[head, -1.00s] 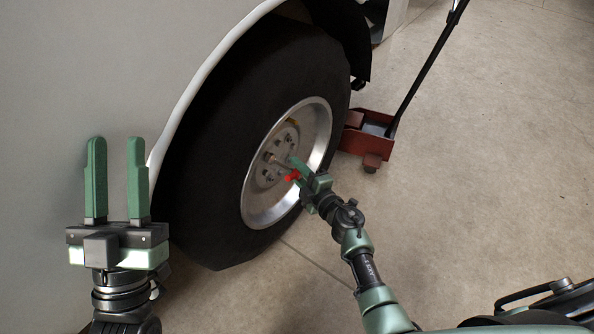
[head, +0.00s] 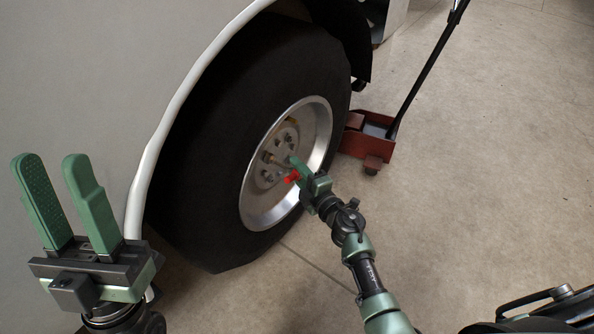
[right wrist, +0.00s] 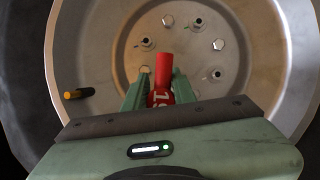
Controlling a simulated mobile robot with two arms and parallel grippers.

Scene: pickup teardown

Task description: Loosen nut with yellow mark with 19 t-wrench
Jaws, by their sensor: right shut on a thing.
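The red-handled T-wrench (head: 291,178), with a partly hidden white "19" label in the right wrist view (right wrist: 161,99), is held in front of the wheel hub. My right gripper (head: 296,168) is shut on its red part. The shaft reaches toward a nut (head: 268,157) on the hub's left side; I cannot tell whether the socket is seated on it. Several hub nuts (right wrist: 198,23) show in the right wrist view. My left gripper (head: 52,162) is open and empty beside the body panel.
The black tyre (head: 195,190) and silver rim (head: 318,118) surround the hub. In the right wrist view, an orange-tipped black stem (right wrist: 78,94) sticks out at the rim's left. A red floor jack (head: 360,143) stands right of the wheel. The concrete floor (head: 480,170) at right is clear.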

